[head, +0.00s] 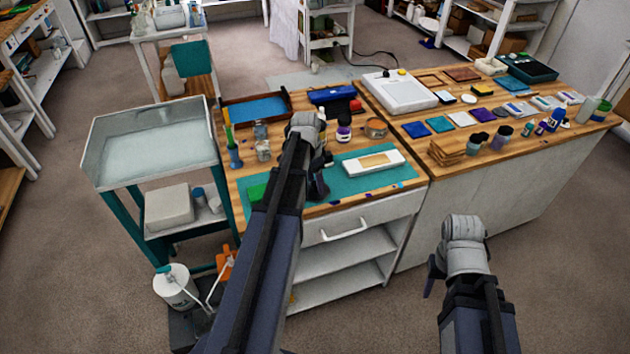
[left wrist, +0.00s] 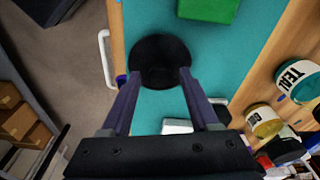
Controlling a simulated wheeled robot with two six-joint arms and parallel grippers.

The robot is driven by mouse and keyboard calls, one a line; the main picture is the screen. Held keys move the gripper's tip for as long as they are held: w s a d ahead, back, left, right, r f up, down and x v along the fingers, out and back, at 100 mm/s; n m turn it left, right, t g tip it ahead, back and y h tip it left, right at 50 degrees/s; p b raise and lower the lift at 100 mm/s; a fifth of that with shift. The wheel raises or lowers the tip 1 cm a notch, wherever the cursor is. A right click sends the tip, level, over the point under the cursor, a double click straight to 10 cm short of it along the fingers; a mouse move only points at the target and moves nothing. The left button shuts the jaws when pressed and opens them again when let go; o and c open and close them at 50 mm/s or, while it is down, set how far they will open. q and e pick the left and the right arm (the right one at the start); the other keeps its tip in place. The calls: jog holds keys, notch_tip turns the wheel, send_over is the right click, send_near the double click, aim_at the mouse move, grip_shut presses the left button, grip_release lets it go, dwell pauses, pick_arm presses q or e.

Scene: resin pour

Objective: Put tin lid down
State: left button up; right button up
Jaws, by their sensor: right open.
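In the left wrist view a round black lid (left wrist: 160,52) lies between the two fingertips of my left gripper (left wrist: 158,75). The fingers meet its opposite sides, and it is over the teal mat (left wrist: 225,62). In the head view my left gripper (head: 318,187) is over the same mat (head: 345,188) near the front of the wooden bench; my arm hides part of it and I cannot make out the lid there. My right gripper (head: 432,275) is open and empty in front of the bench, over the floor.
A white tray (head: 358,163) lies on the mat to the right, and a green block (head: 257,191) to the left. Tins labelled TEAL (left wrist: 298,78) and GOLD (left wrist: 263,122) stand beside the mat. Small bottles and jars line its back. Bare mat surrounds the lid.

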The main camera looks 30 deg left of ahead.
aim_at(311, 193)
pick_arm(q)
jog(key=shift+r, duration=0.1)
notch_tip(311, 193, up, 12)
jog(key=s+p, duration=0.1)
jog(key=p, duration=1.1)
jog(key=shift+a, duration=0.35)
jog(key=shift+s, duration=0.1)
jog(key=s+d, duration=0.5)
jog(key=d, duration=0.5)
jog(key=s+d+n+g+y, duration=0.1)
jog(key=s+d, duration=0.4)
jog(key=d, duration=0.6)
jog(key=s+d+n, duration=0.1)
jog(key=s+d, duration=0.4)
jog(key=d, duration=0.5)
jog(key=shift+d+y, duration=0.15)
jog(key=shift+y, duration=0.25)
